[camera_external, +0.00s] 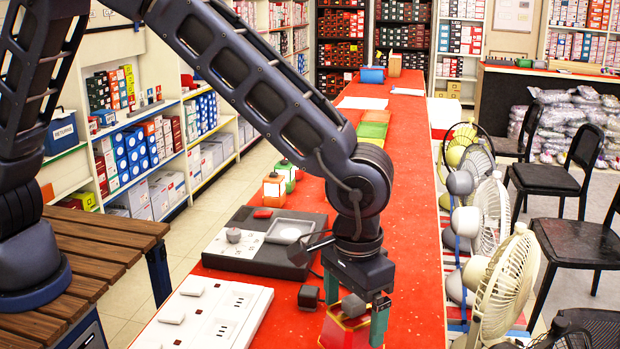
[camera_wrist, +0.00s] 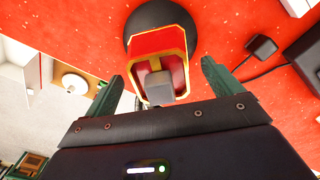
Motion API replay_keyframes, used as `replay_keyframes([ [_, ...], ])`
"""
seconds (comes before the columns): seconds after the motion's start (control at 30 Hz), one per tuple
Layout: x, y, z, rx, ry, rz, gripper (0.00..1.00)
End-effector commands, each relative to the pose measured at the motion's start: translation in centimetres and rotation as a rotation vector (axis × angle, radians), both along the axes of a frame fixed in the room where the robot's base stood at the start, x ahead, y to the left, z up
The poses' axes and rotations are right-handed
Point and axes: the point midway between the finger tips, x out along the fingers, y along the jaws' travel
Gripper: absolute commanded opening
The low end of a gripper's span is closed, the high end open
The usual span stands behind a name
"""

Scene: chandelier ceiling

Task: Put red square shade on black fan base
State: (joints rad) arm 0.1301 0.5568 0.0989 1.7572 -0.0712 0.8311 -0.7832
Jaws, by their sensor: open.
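The red square shade (camera_external: 340,334) with gold edges stands on the red table at the bottom of the external view, below my gripper (camera_external: 354,322). A grey block (camera_external: 353,305) sits at its top. In the wrist view the shade (camera_wrist: 148,44) and the grey block (camera_wrist: 160,86) lie between and just beyond the green fingertips of my gripper (camera_wrist: 164,72). The fingers are open, with gaps on both sides. A round black disc (camera_wrist: 136,20), seemingly the fan base, shows behind the shade in the wrist view. I cannot tell whether they touch.
A small dark block (camera_external: 308,297) with a cable lies left of the shade. A black and grey device (camera_external: 270,238) and a white switch panel (camera_external: 205,315) are further left. Several fans (camera_external: 505,280) stand beyond the table's right edge. The table's right side is clear.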

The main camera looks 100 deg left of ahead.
Motion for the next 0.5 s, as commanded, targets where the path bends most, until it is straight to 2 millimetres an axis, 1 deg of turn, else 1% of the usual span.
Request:
replay_keyframes([
  [0.03,0.1,0.0,1.1,-0.001,-0.005,0.000,0.91],
  [0.2,0.1,0.0,4.5,-0.001,-0.005,0.000,0.91],
  [0.4,0.0,0.0,7.8,0.000,-0.003,0.001,0.91],
  [0.5,0.1,0.0,8.9,0.000,-0.003,0.001,0.91],
])
